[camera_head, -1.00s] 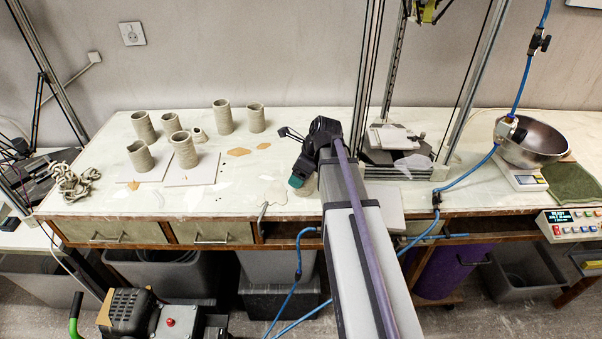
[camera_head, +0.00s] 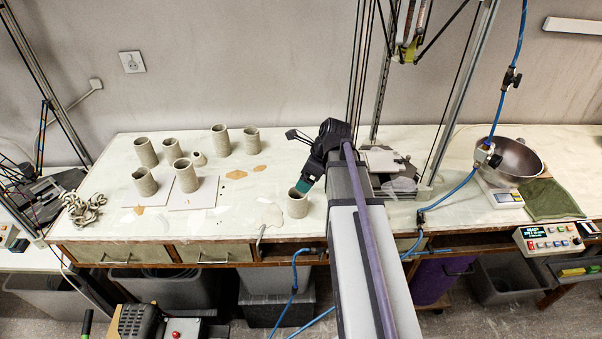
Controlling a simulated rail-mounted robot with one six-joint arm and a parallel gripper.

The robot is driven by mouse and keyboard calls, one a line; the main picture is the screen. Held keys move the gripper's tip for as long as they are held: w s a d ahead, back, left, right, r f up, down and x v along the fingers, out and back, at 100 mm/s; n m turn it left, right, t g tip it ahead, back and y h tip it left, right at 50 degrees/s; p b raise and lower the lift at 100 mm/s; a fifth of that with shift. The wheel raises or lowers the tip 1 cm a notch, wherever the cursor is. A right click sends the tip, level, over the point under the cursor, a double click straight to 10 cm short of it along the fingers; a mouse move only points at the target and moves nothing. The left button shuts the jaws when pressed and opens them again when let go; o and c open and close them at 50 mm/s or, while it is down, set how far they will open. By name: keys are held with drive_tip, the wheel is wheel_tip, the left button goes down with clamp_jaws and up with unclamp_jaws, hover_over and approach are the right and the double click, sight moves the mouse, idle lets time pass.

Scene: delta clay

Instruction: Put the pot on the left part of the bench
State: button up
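A grey clay pot (camera_head: 297,205), short and cylindrical, is upright near the bench's front edge, right of the middle. My gripper (camera_head: 303,187) reaches down from the right, with a teal fingertip at the pot's rim. The fingertip overlaps the rim, but I cannot tell whether it touches or grips the pot. The other finger is hidden. I cannot tell whether the pot rests on the bench or is slightly raised. The pale bench (camera_head: 235,208) runs across the view, and several similar clay pots stand on its left part, one of them a tall pot (camera_head: 145,153).
Two front-left pots stand on pale boards (camera_head: 203,197). A tangled clay coil (camera_head: 84,208) lies at the far left. Bare bench lies between the pot and the left group. A metal bowl (camera_head: 515,162) and a green cloth (camera_head: 552,198) are at the right.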

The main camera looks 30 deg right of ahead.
drive_tip(key=s+a+f+n+g+h+b, duration=0.1)
drive_tip(key=s+a+n, duration=0.4)
drive_tip(key=a+n, duration=0.4)
drive_tip(key=s+a+f+n+g+h+b, duration=0.1)
drive_tip(key=s+a+n, duration=0.4)
drive_tip(key=a+n, duration=0.5)
drive_tip(key=f+n+g, duration=0.1)
drive_tip(key=n, duration=0.7)
drive_tip(key=shift+n+h, duration=0.4)
drive_tip(key=shift+s, duration=0.1)
